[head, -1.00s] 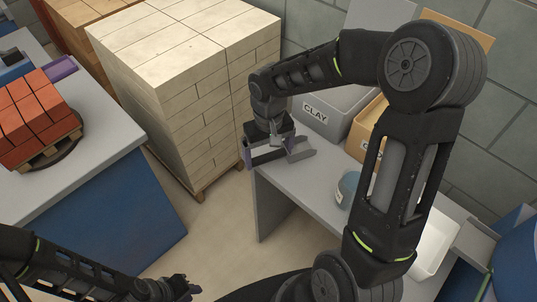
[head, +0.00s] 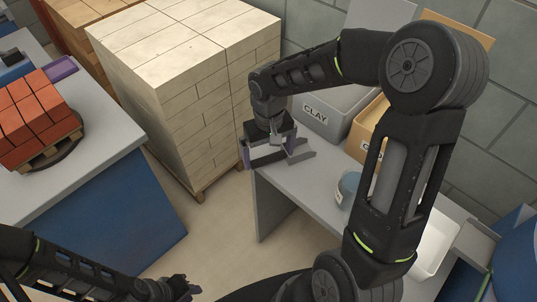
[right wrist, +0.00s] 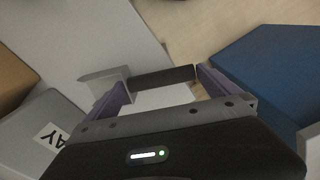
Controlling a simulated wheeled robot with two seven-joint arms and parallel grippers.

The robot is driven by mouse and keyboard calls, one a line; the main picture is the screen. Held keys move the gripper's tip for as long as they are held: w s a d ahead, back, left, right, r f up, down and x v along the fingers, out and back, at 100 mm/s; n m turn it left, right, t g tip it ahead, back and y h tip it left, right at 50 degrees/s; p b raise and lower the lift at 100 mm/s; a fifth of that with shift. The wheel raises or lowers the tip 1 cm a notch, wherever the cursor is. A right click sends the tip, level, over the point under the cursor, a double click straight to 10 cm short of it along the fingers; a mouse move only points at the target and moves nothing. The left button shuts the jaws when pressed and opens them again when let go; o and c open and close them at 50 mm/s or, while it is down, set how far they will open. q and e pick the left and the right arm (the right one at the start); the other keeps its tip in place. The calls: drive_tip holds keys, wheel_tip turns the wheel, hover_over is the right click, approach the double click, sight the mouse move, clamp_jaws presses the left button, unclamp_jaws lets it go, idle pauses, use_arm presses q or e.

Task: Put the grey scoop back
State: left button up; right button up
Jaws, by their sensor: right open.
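The grey scoop (head: 303,156) is at the near left corner of the grey table, beside my right gripper. In the right wrist view its grey part (right wrist: 103,76) lies by the left fingertip, and a dark bar that looks like its handle (right wrist: 165,77) spans the gap between the fingertips. My right gripper (head: 269,157) is open, its purple fingers apart; they also show in the right wrist view (right wrist: 160,84). Whether the fingers touch the scoop I cannot tell. My left gripper (head: 186,288) is low in the head view, away from the scoop; its jaws are unclear.
The grey table (head: 272,201) bears a grey CLAY bin (head: 338,108), a yellow-brown bin (head: 364,136), a blue-grey jar (head: 347,188) and a white tray (head: 434,246). A pale brick stack (head: 185,85) stands close behind my right gripper. Red bricks (head: 35,115) sit on the left bench.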

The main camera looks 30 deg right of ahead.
wheel_tip(320, 180, up, 11)
drive_tip(key=shift+p, duration=0.3)
drive_tip(key=shift+s, duration=0.15)
idle(0.5)
